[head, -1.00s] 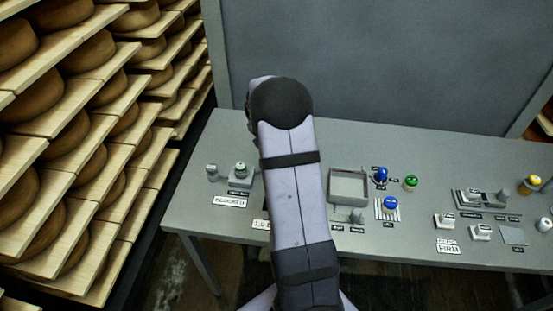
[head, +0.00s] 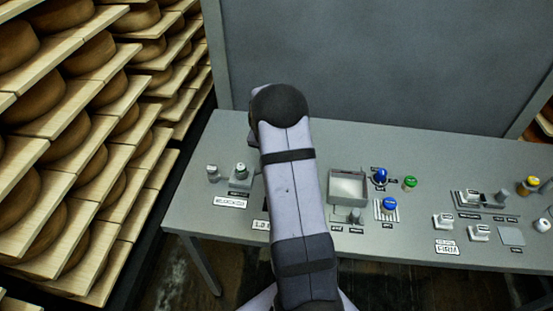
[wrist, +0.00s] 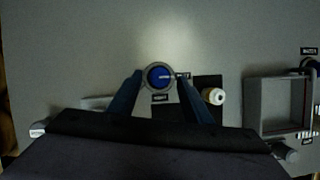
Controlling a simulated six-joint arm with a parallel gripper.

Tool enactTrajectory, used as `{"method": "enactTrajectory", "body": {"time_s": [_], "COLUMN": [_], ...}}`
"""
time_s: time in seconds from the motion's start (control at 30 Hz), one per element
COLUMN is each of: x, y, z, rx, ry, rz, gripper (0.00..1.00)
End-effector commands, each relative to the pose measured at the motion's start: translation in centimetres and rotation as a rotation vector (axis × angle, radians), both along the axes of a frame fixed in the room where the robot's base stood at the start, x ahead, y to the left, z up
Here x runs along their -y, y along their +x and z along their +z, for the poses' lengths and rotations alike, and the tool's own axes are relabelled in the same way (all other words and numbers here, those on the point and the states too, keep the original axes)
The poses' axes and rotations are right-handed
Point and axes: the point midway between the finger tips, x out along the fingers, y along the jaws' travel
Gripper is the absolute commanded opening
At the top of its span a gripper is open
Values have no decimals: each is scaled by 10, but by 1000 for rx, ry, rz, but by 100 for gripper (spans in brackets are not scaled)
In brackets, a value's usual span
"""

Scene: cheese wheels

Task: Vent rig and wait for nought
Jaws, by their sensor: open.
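In the wrist view a round blue dial (wrist: 158,77) with a pale pointer mark sits in a grey ring, with a small label below it that I cannot read surely. My gripper (wrist: 159,74) is open, with one finger on each side of the dial; whether they touch it I cannot tell. A white-topped knob (wrist: 213,97) stands on a dark plate to the right of the right finger. In the head view my own arm hides the dial and my gripper. A label plate (head: 231,202) that seems to read "BLOCKED" and part of a "1.0" plate (head: 261,225) show left of the arm.
On the grey bench (head: 330,140) an open tray (head: 348,203) stands right of my arm. Blue knobs (head: 390,205), a green knob (head: 410,183) and several small devices lie further right. A grey post fixture (head: 241,172) stands left. Cheese shelves (head: 90,150) line the left side.

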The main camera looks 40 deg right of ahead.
Motion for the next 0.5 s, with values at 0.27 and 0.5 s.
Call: {"method": "enactTrajectory", "body": {"time_s": [0.27, 0.5], "x": [9, 12], "y": [5, 7], "z": [-25, -33], "rx": [-1, 1], "ry": [1, 0], "rz": [-2, -2], "gripper": [45, 45]}}
